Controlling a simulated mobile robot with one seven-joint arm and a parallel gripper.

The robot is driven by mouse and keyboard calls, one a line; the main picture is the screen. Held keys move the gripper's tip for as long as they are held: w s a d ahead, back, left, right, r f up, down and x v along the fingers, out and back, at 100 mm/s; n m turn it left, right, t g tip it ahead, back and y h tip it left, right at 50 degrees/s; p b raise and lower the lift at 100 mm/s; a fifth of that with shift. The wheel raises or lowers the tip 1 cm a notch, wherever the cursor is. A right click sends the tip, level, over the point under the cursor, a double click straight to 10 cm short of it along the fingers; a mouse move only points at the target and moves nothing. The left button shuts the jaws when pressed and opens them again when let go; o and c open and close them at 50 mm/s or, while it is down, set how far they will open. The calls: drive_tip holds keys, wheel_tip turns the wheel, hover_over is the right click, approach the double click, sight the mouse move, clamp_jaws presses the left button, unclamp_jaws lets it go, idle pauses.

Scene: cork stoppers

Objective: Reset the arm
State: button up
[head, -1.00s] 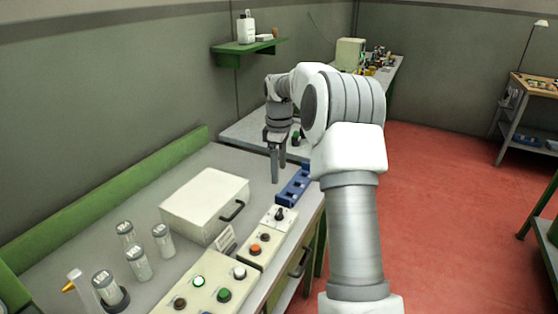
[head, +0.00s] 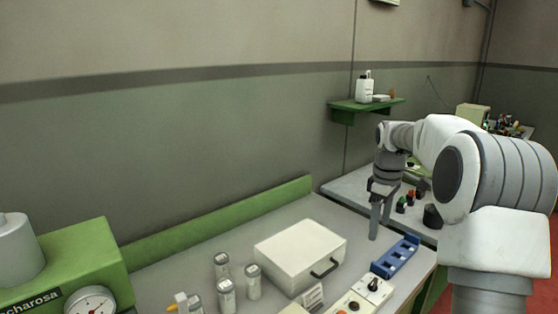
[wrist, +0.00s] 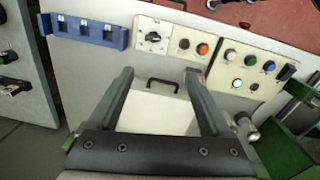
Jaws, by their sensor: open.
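My gripper (head: 379,222) hangs fingers-down above the bench, behind and to the right of the white box. In the wrist view my gripper (wrist: 166,92) is open, its two fingers wide apart with nothing between them. The white box (head: 300,255) with a dark handle sits closed on the grey bench. It also shows between and beyond the fingers in the wrist view (wrist: 157,110). My fingers look clear of it. No cork stopper can be made out in these frames.
A blue rack (head: 395,257) with square openings lies right of the box, beside a switch panel (head: 372,288). Several clear jars (head: 253,282) stand left of the box. A green machine with a dial (head: 85,265) is at the far left. A green shelf (head: 366,106) hangs above.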

drive_tip(key=s+a+r+m+t, duration=0.1)
drive_tip(key=s+a+r+m, duration=0.1)
drive_tip(key=s+a+r, duration=0.45)
drive_tip(key=s+a+r+m+t, duration=0.2)
drive_tip(key=s+a+r, duration=0.1)
drive_tip(key=s, duration=0.6)
drive_tip(key=s+a+f+m+t, duration=0.1)
drive_tip(key=s+a+f+m, duration=0.1)
drive_tip(key=s, duration=0.6)
drive_tip(key=s+a+f+m+t, duration=0.1)
drive_tip(key=s+a+f+m, duration=0.1)
drive_tip(key=s, duration=0.6)
drive_tip(key=shift+s+a+m, duration=0.15)
drive_tip(key=shift+m, duration=0.45)
